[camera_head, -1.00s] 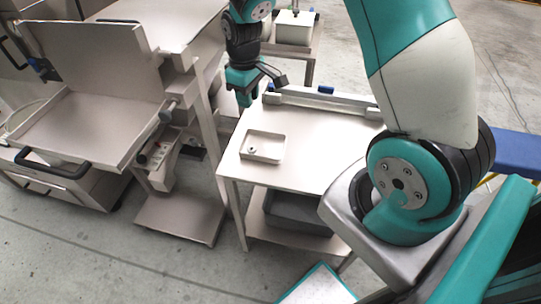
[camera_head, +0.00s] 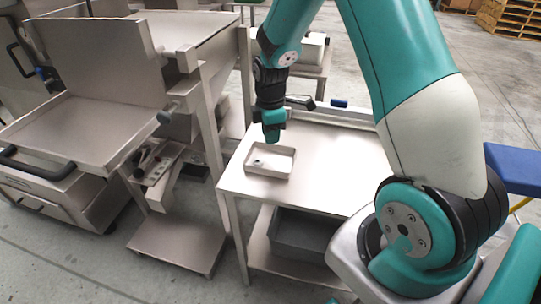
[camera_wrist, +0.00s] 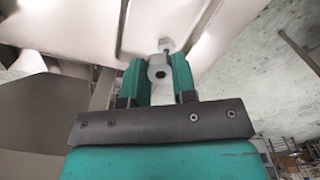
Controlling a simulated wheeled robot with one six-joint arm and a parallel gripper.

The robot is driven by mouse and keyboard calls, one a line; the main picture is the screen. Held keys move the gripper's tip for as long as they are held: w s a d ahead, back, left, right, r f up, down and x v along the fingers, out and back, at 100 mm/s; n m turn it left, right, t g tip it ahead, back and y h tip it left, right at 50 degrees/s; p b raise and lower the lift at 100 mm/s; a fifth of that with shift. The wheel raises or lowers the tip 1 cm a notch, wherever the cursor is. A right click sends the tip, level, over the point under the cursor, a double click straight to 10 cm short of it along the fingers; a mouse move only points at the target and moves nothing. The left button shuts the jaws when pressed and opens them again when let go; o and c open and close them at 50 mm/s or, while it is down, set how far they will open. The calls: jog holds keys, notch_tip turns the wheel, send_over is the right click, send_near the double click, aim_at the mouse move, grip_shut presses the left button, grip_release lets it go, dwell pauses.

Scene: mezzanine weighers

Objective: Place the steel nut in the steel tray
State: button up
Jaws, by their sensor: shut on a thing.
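My gripper (camera_head: 271,138) points down just above the back part of the steel tray (camera_head: 266,175). In the wrist view its teal fingers (camera_wrist: 159,75) are shut on the steel nut (camera_wrist: 157,72), a small grey piece with a dark hole. The nut in my grip cannot be made out in the head view. The tray is a shallow, pale rectangular tray on the table. A small grey piece (camera_head: 258,162) lies inside the tray at its left; a small metal piece (camera_wrist: 166,45) also shows beyond my fingertips in the wrist view.
The pale steel table (camera_head: 330,165) has free room right of the tray. A raised bar and a blue item (camera_head: 339,103) are at its back edge. A grey bin (camera_head: 300,235) sits on the lower shelf. A steel weigher stand (camera_head: 205,130) rises close on the left.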

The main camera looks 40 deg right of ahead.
aim_at(271, 162)
notch_tip(271, 162, down, 8)
jog(key=shift+f, duration=0.1)
dwell(0.4)
jog(key=o, duration=0.9)
jog(key=shift+f, duration=0.1)
notch_tip(271, 162, up, 12)
jog(key=shift+f, duration=0.1)
jog(key=s+a+r+m+y, duration=0.1)
jog(key=s+a+r, duration=0.2)
jog(key=a+r, duration=0.25)
jog(key=s+a+r+m+y, duration=0.1)
jog(key=s+a+r+m, duration=0.1)
jog(key=s+a+r, duration=0.3)
jog(key=s+a+r+m+y, duration=0.1)
jog(key=s+a+r, duration=0.1)
jog(key=s+a, duration=0.3)
jog(key=s+a+r+m+y, duration=0.1)
jog(key=s+a, duration=0.4)
jog(key=s, duration=0.5)
notch_tip(271, 162, up, 2)
jog(key=shift+s+a+r+m, duration=0.1)
jog(key=shift+s+a+m, duration=0.3)
jog(key=shift+m, duration=0.4)
